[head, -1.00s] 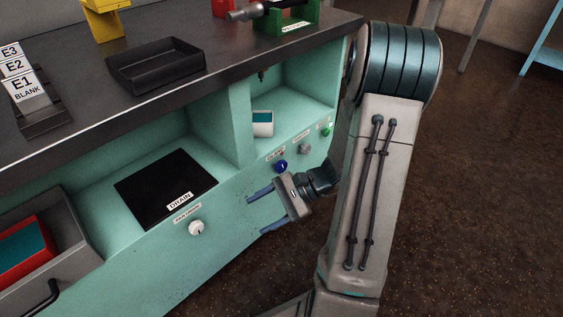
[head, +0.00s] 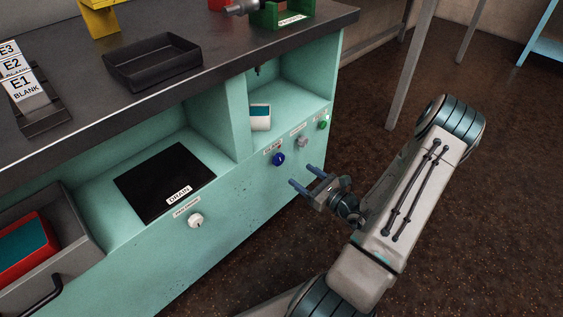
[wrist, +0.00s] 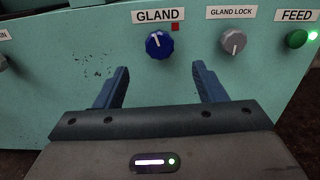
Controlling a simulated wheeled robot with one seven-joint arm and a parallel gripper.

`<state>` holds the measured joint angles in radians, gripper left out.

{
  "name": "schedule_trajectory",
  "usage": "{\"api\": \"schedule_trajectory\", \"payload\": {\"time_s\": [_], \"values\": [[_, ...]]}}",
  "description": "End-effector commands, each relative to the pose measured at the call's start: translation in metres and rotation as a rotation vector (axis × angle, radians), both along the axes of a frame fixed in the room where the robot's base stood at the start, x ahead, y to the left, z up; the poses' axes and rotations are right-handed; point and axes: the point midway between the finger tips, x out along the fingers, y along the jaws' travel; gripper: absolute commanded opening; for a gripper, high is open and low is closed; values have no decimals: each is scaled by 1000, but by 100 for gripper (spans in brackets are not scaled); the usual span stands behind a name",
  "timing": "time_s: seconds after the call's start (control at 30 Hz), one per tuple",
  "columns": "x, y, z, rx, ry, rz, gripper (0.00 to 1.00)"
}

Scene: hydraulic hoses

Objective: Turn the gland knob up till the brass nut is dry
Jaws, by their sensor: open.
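The gland knob (head: 278,159) is a blue dial on the teal bench front, under a GLAND label (wrist: 158,15). In the wrist view the knob (wrist: 159,45) shows a white pointer mark near its top, and a small red square sits beside the label. My gripper (head: 300,174) is open and empty, its two blue fingers pointing at the panel. In the wrist view the gripper (wrist: 160,88) stands below and short of the knob, which appears between the fingers and apart from them. I cannot make out the brass nut in either view.
Right of it are a grey GLAND LOCK knob (wrist: 232,41) and a green FEED button (wrist: 297,38) with a lit green lamp. A white knob (head: 196,220) is further left. A small white box (head: 260,118) stands in the cubby above.

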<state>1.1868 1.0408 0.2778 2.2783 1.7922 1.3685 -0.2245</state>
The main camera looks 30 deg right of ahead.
Motion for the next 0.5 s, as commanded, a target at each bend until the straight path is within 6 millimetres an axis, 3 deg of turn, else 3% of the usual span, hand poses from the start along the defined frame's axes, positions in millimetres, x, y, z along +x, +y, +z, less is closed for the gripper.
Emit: {"api": "schedule_trajectory", "payload": {"time_s": [0.3, 0.5], "values": [[64, 24, -3, -3, -3, 4, 64], [89, 32, -1, -2, -2, 3, 64]]}}
